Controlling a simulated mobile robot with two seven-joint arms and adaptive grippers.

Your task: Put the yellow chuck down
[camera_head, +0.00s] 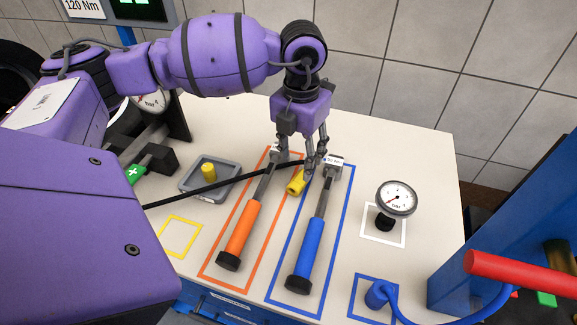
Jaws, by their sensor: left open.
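The yellow chuck (297,183) lies tilted on the white bench top, between the orange-handled and blue-handled wrenches. A black hose (235,181) runs to it from the left. My left gripper (302,158) points down just above and behind the chuck, with its fingers apart. The fingers partly cover the hose end and the wrench heads; whether a finger touches the chuck I cannot tell. A yellow outlined square (180,236) at the front left of the bench is empty. My right gripper is out of view.
The orange wrench (240,235) and blue wrench (308,253) lie in outlined areas. A grey tray (190,190) holds a yellow cylinder (208,171). A gauge (396,198) stands right; a blue chuck (376,294) sits front right. The bench's back right is clear.

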